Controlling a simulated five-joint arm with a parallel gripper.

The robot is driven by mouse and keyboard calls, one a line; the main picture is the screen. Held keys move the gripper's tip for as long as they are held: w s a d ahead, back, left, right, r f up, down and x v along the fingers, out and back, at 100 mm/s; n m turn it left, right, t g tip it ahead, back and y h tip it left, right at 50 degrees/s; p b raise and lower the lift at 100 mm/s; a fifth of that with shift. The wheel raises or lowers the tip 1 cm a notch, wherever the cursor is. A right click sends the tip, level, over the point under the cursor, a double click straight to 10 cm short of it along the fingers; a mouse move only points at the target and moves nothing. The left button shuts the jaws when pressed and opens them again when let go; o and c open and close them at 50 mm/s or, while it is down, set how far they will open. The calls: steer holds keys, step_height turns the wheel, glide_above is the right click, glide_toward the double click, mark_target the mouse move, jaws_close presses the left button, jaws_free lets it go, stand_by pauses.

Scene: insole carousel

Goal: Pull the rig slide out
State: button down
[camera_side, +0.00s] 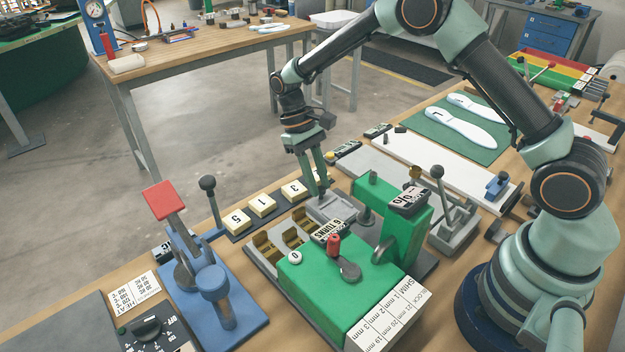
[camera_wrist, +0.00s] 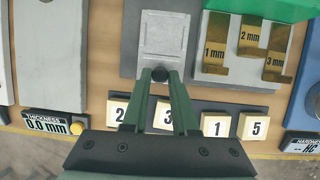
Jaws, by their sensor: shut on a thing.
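The rig slide (camera_side: 338,208) is a light grey plate with a shallow recess, at the back edge of the green rig (camera_side: 330,292). A round black knob (camera_wrist: 160,75) is at the slide's near edge. My gripper (camera_side: 322,193) reaches down from above and its fingers (camera_wrist: 160,80) are shut on this knob, which partly hides the knob. The fingers hide part of the slide in the side view.
A tray holds brass shims (camera_wrist: 217,55) marked 1 mm, 2 mm and 3 mm beside the slide. Several numbered tiles (camera_side: 262,206) lie along the bench edge by my fingers. A blue lever press (camera_side: 215,300) stands left of the rig. A thickness display (camera_wrist: 55,124) sits nearby.

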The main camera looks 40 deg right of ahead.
steer(key=shift+w+d, duration=0.2)
steer(key=shift+w, duration=0.2)
steer(key=c, duration=0.7)
jaws_free()
steer(key=shift+a, duration=0.1)
steer(key=shift+r, duration=0.1)
steer(key=v, duration=1.2)
